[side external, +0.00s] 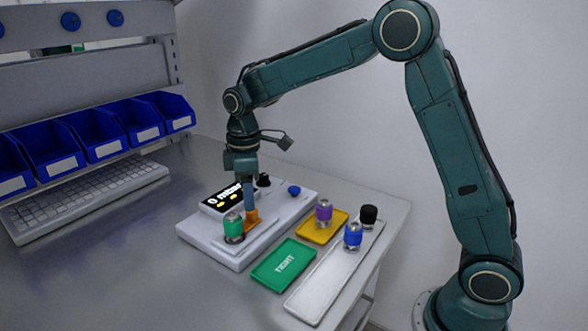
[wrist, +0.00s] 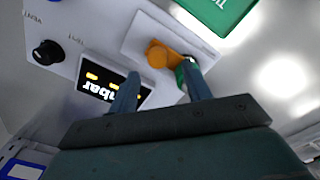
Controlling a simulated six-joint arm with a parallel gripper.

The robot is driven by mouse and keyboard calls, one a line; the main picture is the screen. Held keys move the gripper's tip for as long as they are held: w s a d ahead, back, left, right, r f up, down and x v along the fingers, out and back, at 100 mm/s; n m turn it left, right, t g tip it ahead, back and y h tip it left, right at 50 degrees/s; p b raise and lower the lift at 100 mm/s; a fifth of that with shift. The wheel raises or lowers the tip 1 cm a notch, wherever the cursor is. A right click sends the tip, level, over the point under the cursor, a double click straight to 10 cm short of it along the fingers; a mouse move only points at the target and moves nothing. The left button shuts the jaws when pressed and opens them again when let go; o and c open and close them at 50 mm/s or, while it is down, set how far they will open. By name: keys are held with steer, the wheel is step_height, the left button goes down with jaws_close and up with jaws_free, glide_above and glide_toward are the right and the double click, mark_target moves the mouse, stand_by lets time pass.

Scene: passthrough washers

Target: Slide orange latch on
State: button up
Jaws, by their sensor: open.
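The orange latch (side external: 252,219) is on the white device (side external: 208,252), close beside a green-topped washer part (side external: 233,224) seated on its plate. In the wrist view the latch (wrist: 158,54) has a rounded end and an arm reaching toward the green part (wrist: 186,68), which my right finger partly hides. My gripper (side external: 249,203) points down at the latch. In the wrist view my two fingers (wrist: 163,82) are apart with nothing held between them, and the latch shows just beyond them. Whether a finger touches the latch I cannot tell.
The device has a lit display (side external: 226,197), a black knob (side external: 263,180) and a blue button (side external: 294,190). A green tray (side external: 283,265), a yellow tray (side external: 309,233) with a purple part (side external: 323,212), and a silver tray (side external: 318,287) with blue (side external: 353,235) and black (side external: 368,214) parts lie nearby.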

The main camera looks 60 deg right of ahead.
step_height(320, 180, up, 10)
steer(key=shift+f, duration=0.2)
stand_by(0.5)
steer(key=s+d+r+m+t, duration=0.1)
steer(key=s+r+m, duration=0.15)
steer(key=s, duration=0.55)
steer(key=s+d+r+m+t, duration=0.1)
steer(key=s+r+m+t, duration=0.15)
steer(key=s, duration=0.45)
steer(key=s+f+m+t, duration=0.2)
steer(key=s+f+m, duration=0.2)
steer(key=s, duration=1)
steer(key=shift+d+f, duration=0.3)
steer(key=shift+f, duration=0.05)
